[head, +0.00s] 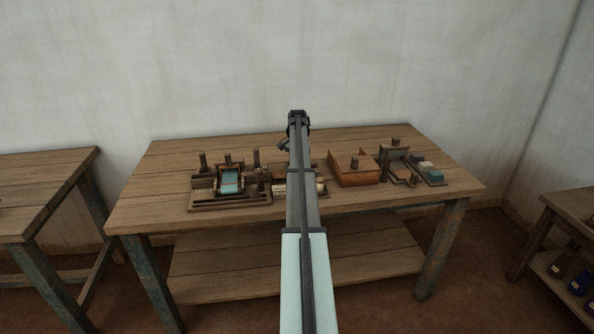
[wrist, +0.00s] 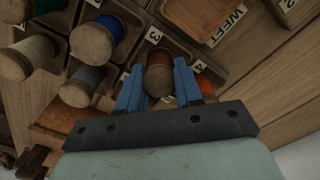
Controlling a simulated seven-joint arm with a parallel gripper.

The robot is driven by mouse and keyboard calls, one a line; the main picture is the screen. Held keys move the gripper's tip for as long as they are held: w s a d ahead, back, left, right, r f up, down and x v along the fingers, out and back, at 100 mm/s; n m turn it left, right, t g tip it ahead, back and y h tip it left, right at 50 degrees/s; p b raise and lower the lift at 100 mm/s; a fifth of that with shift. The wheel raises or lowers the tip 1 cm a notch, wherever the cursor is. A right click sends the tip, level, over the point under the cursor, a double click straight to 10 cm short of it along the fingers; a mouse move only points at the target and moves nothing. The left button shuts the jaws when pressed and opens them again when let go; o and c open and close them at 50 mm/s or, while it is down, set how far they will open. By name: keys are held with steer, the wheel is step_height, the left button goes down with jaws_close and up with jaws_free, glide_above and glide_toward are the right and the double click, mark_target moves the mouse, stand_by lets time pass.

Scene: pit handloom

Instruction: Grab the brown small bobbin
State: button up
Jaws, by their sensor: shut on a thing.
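In the wrist view, my gripper (wrist: 158,82) has its two blue fingers on either side of a small brown bobbin (wrist: 158,72) and is shut on it. In the head view my arm reaches over the table, and the bobbin and fingertips cannot be made out.
On the table (head: 150,215) are a small loom (head: 229,181) at left and an orange-brown box (head: 353,176) right of my arm.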

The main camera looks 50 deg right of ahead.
steer(key=shift+c, duration=1.3)
steer(key=shift+r, duration=0.1)
